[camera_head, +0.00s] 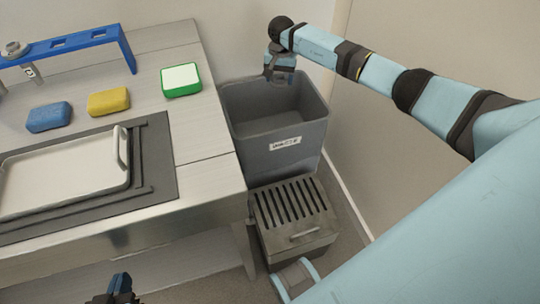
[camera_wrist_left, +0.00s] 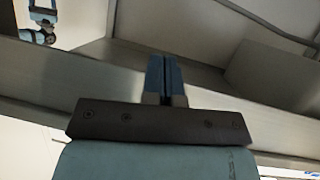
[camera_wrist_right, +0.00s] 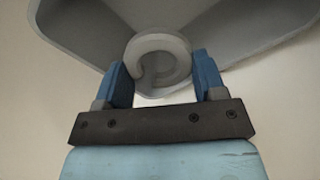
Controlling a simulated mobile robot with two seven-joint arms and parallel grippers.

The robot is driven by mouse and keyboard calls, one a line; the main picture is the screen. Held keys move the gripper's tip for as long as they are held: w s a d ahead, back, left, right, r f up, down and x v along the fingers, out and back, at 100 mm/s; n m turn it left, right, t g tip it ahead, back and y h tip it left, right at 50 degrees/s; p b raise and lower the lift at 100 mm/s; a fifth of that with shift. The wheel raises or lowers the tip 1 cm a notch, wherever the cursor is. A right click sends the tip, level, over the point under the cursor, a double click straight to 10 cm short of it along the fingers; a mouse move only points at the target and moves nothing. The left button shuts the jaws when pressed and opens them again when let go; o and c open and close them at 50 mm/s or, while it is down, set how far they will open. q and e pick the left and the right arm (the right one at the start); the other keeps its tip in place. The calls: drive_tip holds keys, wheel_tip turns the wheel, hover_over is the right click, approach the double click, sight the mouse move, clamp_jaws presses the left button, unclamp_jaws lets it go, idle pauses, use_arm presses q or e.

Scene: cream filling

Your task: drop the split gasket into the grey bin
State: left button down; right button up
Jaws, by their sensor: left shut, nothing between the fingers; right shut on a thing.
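The split gasket (camera_wrist_right: 158,60) is a pale grey ring with a gap. In the right wrist view it sits between the blue fingers of my right gripper (camera_wrist_right: 163,74), which is shut on it. The grey bin (camera_head: 273,150) stands on the floor right of the bench. In the head view my right gripper (camera_head: 281,72) is above the bin's back rim, and the gasket cannot be made out there. The bin's inside (camera_wrist_right: 210,18) shows behind the gasket in the right wrist view. My left gripper (camera_head: 120,288) is low in front of the bench; its fingers (camera_wrist_left: 164,75) are together and empty.
A dark slotted box (camera_head: 295,215) stands before the bin. On the metal bench (camera_head: 205,140) are a white tray (camera_head: 65,178) on a dark mat, a blue sponge (camera_head: 49,116), a yellow sponge (camera_head: 109,101), a green-and-white block (camera_head: 181,79) and a blue rack (camera_head: 75,42).

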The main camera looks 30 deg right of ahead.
use_arm(q)
drive_tip(key=shift+w+d+r+t+h+b, duration=0.25)
drive_tip(key=shift+d+r+t, duration=0.1)
drive_tip(key=shift+r, duration=0.2)
drive_tip(key=shift+w+d+r+t+h+b, duration=0.2)
drive_tip(key=shift+r+t, duration=0.15)
drive_tip(key=shift+r, duration=0.2)
use_arm(e)
drive_tip(key=shift+f, duration=1.2)
drive_tip(key=o, duration=1)
use_arm(q)
drive_tip(key=f+p, duration=0.1)
drive_tip(key=s+a+f+g+y, duration=0.1)
drive_tip(key=a+f+g+p, duration=0.1)
drive_tip(key=shift+s+f+p, duration=0.15)
drive_tip(key=shift+s+p, duration=0.1)
drive_tip(key=shift+p, duration=0.1)
use_arm(e)
wheel_tip(320, 180, up, 14)
drive_tip(key=shift+f, duration=0.1)
use_arm(q)
drive_tip(key=shift+d, duration=0.1)
